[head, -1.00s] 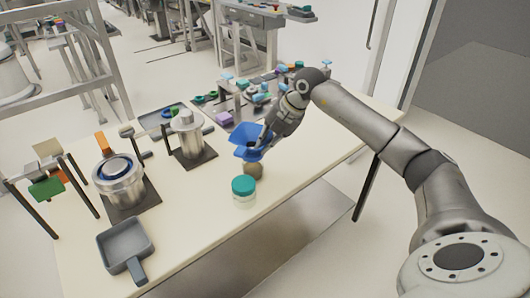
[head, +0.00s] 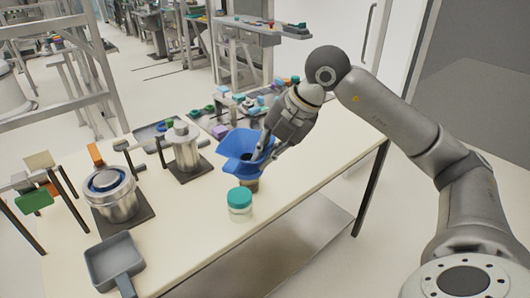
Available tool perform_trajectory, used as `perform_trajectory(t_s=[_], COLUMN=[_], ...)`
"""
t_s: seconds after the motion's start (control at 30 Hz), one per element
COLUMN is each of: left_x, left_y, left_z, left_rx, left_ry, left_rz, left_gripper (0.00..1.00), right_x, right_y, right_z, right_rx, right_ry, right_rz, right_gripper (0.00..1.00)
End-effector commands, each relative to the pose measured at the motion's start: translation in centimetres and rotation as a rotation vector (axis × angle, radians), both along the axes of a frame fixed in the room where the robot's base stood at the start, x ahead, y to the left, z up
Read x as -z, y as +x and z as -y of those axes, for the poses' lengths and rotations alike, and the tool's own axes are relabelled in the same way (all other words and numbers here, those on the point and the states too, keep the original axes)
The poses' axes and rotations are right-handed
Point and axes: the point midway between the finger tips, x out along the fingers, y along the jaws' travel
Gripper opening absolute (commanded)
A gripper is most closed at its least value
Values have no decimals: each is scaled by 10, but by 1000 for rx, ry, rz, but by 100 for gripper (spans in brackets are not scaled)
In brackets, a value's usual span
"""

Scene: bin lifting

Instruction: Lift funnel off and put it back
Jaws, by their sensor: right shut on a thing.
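The blue funnel (head: 238,146) is in the middle of the head view, its wide mouth tilted toward me. My right gripper (head: 266,148) is shut on the funnel's right side. A small brownish jar (head: 250,184) stands on the table under the funnel, mostly hidden by it. I cannot tell whether the funnel's lower end touches the jar. My left gripper is not in view.
A jar with a teal lid (head: 240,202) stands just in front of the funnel. A grey scoop (head: 115,262), a metal pot (head: 112,194) and a metal canister (head: 184,148) are to the left on the table (head: 185,225). The table's right part is clear.

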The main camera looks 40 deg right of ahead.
Motion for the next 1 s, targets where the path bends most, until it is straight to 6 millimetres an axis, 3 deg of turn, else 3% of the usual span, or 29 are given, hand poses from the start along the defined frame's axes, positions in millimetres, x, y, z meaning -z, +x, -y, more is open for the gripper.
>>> perform_trajectory(t_s=[1.0], left_x=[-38], left_y=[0], left_z=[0], left_rx=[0], left_ry=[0], left_rz=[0], left_gripper=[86], right_x=[-42], right_y=[1], right_z=[0], right_rx=[0], right_ry=[1], right_rz=[1], right_gripper=[0])
